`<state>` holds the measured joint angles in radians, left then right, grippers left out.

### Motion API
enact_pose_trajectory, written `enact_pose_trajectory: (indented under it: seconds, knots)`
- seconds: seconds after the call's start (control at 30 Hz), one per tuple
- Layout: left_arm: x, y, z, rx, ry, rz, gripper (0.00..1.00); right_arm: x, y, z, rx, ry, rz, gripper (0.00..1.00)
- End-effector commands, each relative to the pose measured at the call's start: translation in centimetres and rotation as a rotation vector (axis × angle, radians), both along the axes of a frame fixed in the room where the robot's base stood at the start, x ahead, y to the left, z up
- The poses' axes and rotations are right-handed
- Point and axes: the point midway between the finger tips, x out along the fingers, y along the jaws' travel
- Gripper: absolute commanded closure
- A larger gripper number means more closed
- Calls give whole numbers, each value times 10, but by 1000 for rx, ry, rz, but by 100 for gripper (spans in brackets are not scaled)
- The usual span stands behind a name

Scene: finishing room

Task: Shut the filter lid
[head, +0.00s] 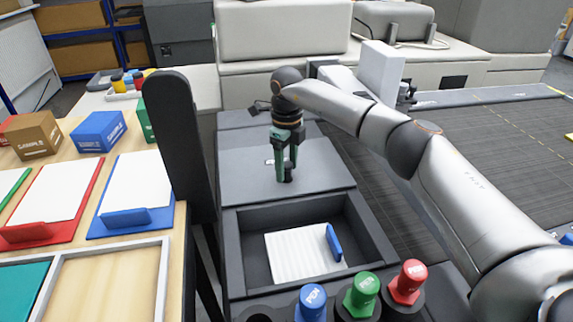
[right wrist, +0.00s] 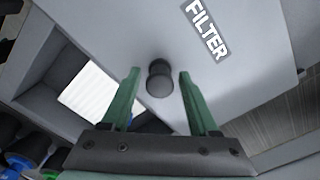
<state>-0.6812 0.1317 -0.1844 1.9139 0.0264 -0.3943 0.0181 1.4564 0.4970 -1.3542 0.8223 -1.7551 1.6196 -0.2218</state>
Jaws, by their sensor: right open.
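The filter lid (head: 320,172) is a flat grey panel lying behind the open filter compartment (head: 232,252). A dark knob stands on the lid. In the right wrist view the lid (right wrist: 260,75) bears a FILTER label, and the knob (right wrist: 160,78) shows between the fingertips. A white pleated filter (head: 295,257) with a blue tab (head: 334,243) lies in the uncovered compartment. My right gripper (head: 286,170) points down at the knob with its green fingers open, one on each side (right wrist: 158,75). I cannot tell whether a finger touches the knob. My left gripper is not in view.
Blue (head: 311,302), green (head: 361,294) and red (head: 408,281) capped knobs stand in front of the compartment. A dark upright panel (head: 180,140) rises to its left, beside a wooden table with clipboards (head: 135,188) and sample boxes (head: 98,131). Open floor lies right.

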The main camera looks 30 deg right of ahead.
Motion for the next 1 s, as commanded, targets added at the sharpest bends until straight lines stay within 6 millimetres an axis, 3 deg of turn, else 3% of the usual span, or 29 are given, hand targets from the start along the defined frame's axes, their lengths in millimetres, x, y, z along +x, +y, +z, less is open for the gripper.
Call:
enact_pose_trajectory:
  seconds: [0.17,0.7,1.0]
  knots:
    - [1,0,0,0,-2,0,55,0,0,0,0,0,0,40]
    - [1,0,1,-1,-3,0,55,0,0,0,0,0,1,100]
    - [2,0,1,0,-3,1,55,0,0,1,0,0,1,100]
